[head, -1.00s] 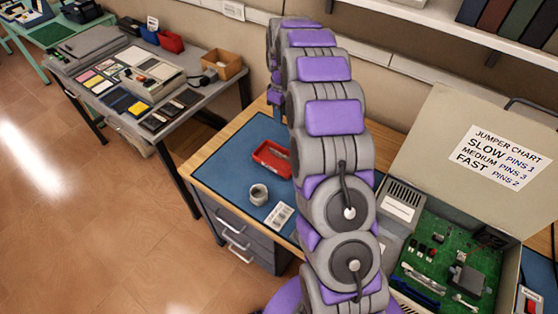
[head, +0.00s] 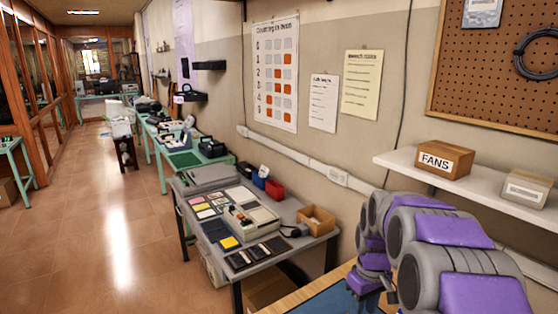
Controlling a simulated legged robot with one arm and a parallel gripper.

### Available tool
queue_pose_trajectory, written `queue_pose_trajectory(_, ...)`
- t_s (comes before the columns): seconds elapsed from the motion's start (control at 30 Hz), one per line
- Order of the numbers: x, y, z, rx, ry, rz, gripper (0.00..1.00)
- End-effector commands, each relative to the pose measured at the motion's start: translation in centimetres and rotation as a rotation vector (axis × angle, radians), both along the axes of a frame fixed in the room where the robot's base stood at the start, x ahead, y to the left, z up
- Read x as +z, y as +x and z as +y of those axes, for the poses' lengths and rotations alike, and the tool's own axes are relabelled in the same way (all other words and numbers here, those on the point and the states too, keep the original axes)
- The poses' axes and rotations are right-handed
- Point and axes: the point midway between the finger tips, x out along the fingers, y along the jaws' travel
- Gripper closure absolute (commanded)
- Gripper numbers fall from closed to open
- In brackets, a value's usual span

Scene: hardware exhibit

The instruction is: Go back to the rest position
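My purple and grey arm rises at the lower right of the head view and bends down at its far end. My gripper (head: 376,297) appears to be the small dark part below that end, over the blue mat (head: 330,303) on a wooden bench. It is small and cut off by the lower edge, so I cannot see whether its fingers are open or shut. No held thing shows.
A grey table (head: 285,249) with a beige device (head: 249,219), cards and a cardboard box (head: 316,219) stands left of the arm. A wall shelf (head: 405,163) holds a FANS box (head: 445,160). The tiled floor (head: 120,240) at left is clear.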

Motion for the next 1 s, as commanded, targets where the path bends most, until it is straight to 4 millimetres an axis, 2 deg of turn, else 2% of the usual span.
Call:
queue_pose_trajectory(0.1,1.4,-3.0,1.1,-0.032,-0.002,0.008,0.63)
queue_pose_trajectory(0.4,3.5,-10.7,3.4,-0.124,-0.011,0.036,0.63)
queue_pose_trajectory(0.7,4.2,-18.9,5.1,-0.224,-0.026,0.066,0.63)
queue_pose_trajectory(1.0,3.6,-27.1,6.1,-0.329,-0.048,0.092,0.63)
